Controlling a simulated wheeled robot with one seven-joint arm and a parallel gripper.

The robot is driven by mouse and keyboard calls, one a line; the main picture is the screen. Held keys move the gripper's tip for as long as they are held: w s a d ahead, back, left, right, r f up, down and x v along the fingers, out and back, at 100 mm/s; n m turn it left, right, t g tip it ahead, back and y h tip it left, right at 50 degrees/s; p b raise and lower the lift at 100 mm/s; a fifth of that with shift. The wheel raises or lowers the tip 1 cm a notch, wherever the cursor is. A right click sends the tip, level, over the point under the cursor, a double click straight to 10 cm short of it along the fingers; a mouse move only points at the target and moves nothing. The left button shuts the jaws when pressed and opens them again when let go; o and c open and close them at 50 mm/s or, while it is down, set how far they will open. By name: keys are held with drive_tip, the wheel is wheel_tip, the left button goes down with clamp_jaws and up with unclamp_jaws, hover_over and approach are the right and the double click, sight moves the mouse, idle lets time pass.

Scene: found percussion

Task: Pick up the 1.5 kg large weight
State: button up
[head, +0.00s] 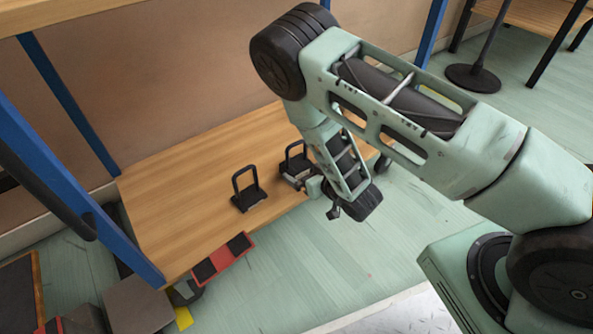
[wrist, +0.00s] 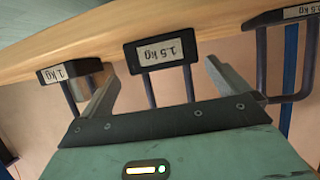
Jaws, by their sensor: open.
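The 1.5 kg large weight (wrist: 165,52) is a black weight with a tall frame-like handle and a white label, which appears upside down in the wrist view. It stands between the two fingers of my gripper (wrist: 161,72), apart from both as far as I can see. In the head view the weight beside my gripper (head: 293,179) looks like the same one (head: 294,161), standing upright on the wooden shelf (head: 175,195), partly hidden by my wrist. My gripper is open and empty.
A weight labelled 1 kg (wrist: 57,73) is on the left in the wrist view, and another (wrist: 302,12), its label partly cut off, on the right. In the head view a similar black weight (head: 248,196) stands nearby. Blue posts (head: 75,185) flank the shelf.

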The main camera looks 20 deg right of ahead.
sight(300, 166)
drive_tip(key=b+x, duration=0.2)
drive_tip(key=x, duration=0.1)
drive_tip(key=b+x, duration=0.1)
drive_tip(key=b, duration=0.1)
drive_tip(key=shift+a+f, duration=0.3)
drive_tip(key=shift+f, duration=0.05)
drive_tip(key=shift+w, duration=0.45)
drive_tip(key=c, duration=1.8)
drive_tip(key=shift+r, duration=0.15)
drive_tip(key=shift+c, duration=1.3)
